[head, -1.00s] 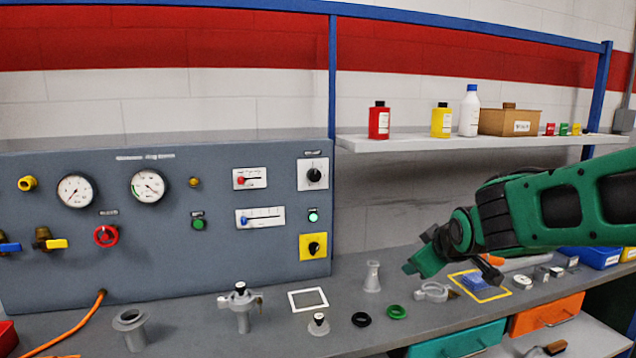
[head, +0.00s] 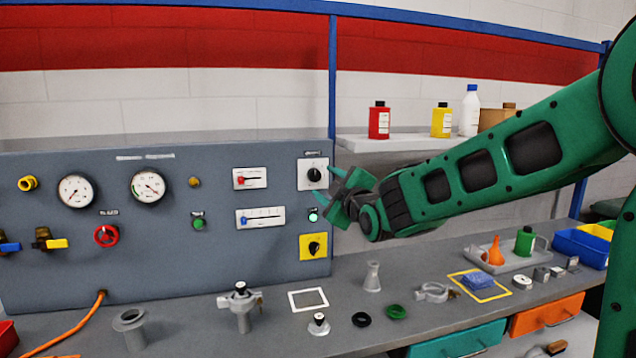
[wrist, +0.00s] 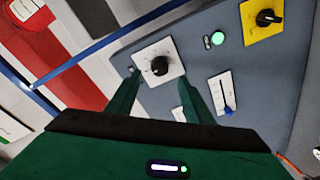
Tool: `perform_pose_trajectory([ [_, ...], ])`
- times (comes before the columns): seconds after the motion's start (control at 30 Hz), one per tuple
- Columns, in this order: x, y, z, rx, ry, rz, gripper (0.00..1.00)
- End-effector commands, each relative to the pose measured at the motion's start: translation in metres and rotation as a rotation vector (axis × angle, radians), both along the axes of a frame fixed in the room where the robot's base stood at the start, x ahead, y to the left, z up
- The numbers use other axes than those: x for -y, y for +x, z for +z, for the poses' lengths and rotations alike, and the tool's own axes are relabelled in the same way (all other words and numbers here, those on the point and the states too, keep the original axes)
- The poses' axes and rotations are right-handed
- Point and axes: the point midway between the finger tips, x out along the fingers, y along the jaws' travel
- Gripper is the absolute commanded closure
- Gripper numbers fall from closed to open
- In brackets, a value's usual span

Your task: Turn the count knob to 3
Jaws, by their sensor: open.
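A black rotary knob (head: 314,175) sits on a white plate at the upper right of the grey panel. It also shows in the wrist view (wrist: 160,66), just beyond and between my fingertips. Its label and scale are too small to read, so its number cannot be told. My gripper (head: 325,183) is open, its fingers reaching left toward the white plate in the head view. In the wrist view the fingers of my gripper (wrist: 163,84) stand on either side of the knob's line, with nothing held. Whether they touch the plate cannot be told.
A second black knob (head: 314,247) sits on a yellow plate below. A lit green button (head: 313,216) lies between the plates. Slider plates (head: 260,218) are to the left. A shelf (head: 390,143) with bottles is to the right. The bench holds several loose fittings.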

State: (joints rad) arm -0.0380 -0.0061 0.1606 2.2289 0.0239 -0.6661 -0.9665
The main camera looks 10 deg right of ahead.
Motion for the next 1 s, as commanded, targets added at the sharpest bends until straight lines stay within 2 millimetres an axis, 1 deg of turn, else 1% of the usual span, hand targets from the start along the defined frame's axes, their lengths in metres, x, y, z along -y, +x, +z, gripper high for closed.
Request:
perform_pose_trajectory([
  [0.03, -0.002, 0.010, -0.001, -0.002, 0.001, 0.000, 0.53],
  [0.1, -0.004, 0.022, -0.001, -0.002, 0.001, 0.000, 0.53],
  [0.2, -0.006, 0.036, -0.002, -0.003, 0.000, -0.001, 0.53],
  [0.33, -0.009, 0.050, -0.001, -0.002, 0.000, -0.001, 0.53],
  [0.5, -0.010, 0.059, 0.000, -0.001, 0.000, -0.001, 0.53],
  [0.77, -0.010, 0.060, 0.000, -0.001, 0.000, -0.002, 0.53],
  [0.8, -0.010, 0.060, 0.000, -0.001, 0.000, -0.002, 0.55],
  [0.97, -0.010, 0.060, -0.001, -0.002, 0.000, -0.001, 0.94],
  [1.0, -0.010, 0.060, -0.001, -0.002, 0.000, -0.001, 0.94],
])
